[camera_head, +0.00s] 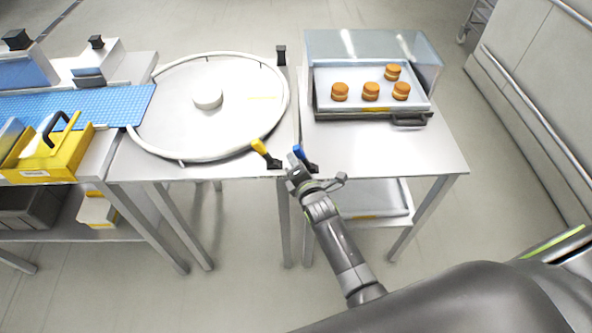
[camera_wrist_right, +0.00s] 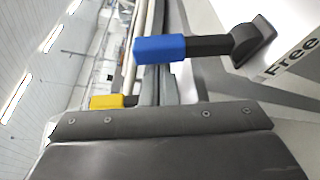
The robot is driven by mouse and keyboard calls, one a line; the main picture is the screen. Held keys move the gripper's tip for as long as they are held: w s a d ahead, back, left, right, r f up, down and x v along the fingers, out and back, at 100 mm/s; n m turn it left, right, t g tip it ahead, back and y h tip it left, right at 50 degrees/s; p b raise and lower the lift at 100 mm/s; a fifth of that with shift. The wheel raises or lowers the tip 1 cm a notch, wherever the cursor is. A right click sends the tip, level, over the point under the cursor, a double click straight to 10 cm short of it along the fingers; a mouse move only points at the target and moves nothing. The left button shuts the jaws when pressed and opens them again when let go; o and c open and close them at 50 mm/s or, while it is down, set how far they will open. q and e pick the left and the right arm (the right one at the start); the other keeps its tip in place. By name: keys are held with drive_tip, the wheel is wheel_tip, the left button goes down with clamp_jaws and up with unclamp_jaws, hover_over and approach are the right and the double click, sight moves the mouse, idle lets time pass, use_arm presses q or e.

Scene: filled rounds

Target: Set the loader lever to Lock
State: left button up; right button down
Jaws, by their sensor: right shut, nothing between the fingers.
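A lever with a blue grip (camera_head: 298,151) stands at the near left corner of the right table. In the right wrist view the blue grip (camera_wrist_right: 160,48) sits on a dark arm beside a plate lettered "Free" (camera_wrist_right: 293,57). A lever with a yellow grip (camera_head: 259,147) stands at the near right corner of the round-track table; it also shows in the right wrist view (camera_wrist_right: 107,102). I cannot tell from lettering which one is the loader lever. My right gripper (camera_head: 293,170) is shut and empty, close to the blue lever's near side. My left gripper is out of view.
A ring track (camera_head: 286,100) surrounds a white hub (camera_head: 207,96). A yellow bin (camera_head: 70,150) stands at left. The right table's front is clear.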

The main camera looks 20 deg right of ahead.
idle(0.5)
drive_tip(key=shift+d+r+p, duration=0.1)
drive_tip(key=shift+r+p, duration=0.1)
drive_tip(key=shift+p, duration=0.2)
drive_tip(key=shift+s+d+r+m+t+p, duration=0.1)
drive_tip(key=shift+d+r+m+t+p, duration=0.2)
drive_tip(key=shift+d+m+p, duration=0.35)
drive_tip(key=shift+s+d+r+m, duration=0.15)
drive_tip(key=shift+d+m, duration=0.25)
drive_tip(key=shift+m, duration=0.45)
drive_tip(key=shift+s+d+m+t+b, duration=0.15)
drive_tip(key=shift+d+m+t+b, duration=0.15)
drive_tip(key=shift+d+m, duration=0.25)
drive_tip(key=shift+s+d+m+t+b, duration=0.2)
drive_tip(key=shift+d+m+t, duration=0.25)
drive_tip(key=shift+m, duration=0.2)
drive_tip(key=shift+s+d+m+t+b, duration=0.2)
drive_tip(key=shift+d+m+t+b, duration=0.1)
drive_tip(key=shift+d+m+b, duration=0.7)
drive_tip(key=shift+s+d+m+t+b, duration=0.25)
drive_tip(key=shift+d+m+b, duration=0.45)
drive_tip(key=shift+m, duration=0.5)
drive_tip(key=shift+a, duration=0.15)
